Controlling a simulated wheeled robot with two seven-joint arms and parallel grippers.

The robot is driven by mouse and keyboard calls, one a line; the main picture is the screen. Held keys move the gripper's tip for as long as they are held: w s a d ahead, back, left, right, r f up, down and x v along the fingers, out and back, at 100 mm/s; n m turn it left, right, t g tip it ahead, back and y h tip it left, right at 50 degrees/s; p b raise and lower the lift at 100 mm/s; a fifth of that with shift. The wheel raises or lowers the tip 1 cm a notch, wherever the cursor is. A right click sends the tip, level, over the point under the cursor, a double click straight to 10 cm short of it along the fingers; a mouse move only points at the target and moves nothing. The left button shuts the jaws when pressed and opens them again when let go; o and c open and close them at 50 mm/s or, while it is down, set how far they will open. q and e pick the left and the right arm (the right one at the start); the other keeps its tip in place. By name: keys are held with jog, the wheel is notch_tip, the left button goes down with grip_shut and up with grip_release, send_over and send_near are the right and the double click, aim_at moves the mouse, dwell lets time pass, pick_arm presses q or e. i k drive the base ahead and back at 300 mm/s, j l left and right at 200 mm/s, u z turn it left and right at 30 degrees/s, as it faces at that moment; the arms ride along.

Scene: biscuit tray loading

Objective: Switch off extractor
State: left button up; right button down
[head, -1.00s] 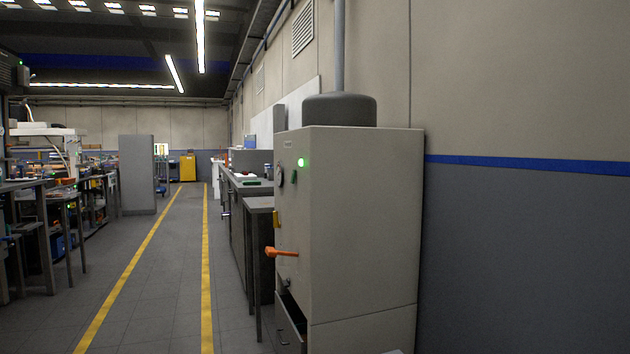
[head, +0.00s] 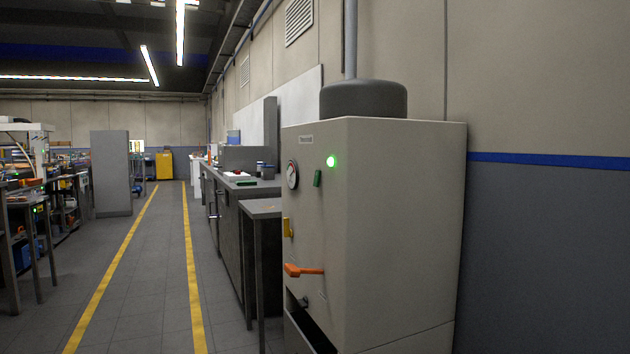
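The extractor (head: 405,230) is a tall beige cabinet against the right wall, with a dark round cap (head: 363,99) and a grey pipe (head: 350,40) on top. Its front face is seen at an angle. A green lamp (head: 332,161) glows near the top. Beside it are a dark green switch (head: 317,178) and a round gauge (head: 292,175). An orange lever handle (head: 304,270) sticks out lower down, roughly level. A yellow part (head: 287,228) sits on the left edge. A drawer-like opening shows at the bottom. Neither of my grippers is in view.
A small dark table (head: 262,209) stands just left of the extractor, with a longer workbench (head: 228,190) behind it. A clear floor aisle runs between yellow lines (head: 190,260). Cluttered benches line the far left, near a grey partition (head: 111,172).

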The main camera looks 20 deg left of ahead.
aim_at(318, 172)
jog(key=i+j, duration=0.15)
jog(key=j, duration=0.3)
jog(key=i+j+z, duration=0.1)
jog(key=j, duration=0.3)
jog(key=i+j, duration=0.15)
jog(key=j, duration=0.3)
jog(key=i+j, duration=0.1)
jog(key=j, duration=0.35)
jog(key=i+j+z, duration=0.1)
jog(key=j, duration=0.35)
jog(key=i+j, duration=0.15)
jog(key=j, duration=0.3)
jog(key=i+j, duration=0.1)
jog(key=j, duration=0.35)
jog(key=z, duration=0.05)
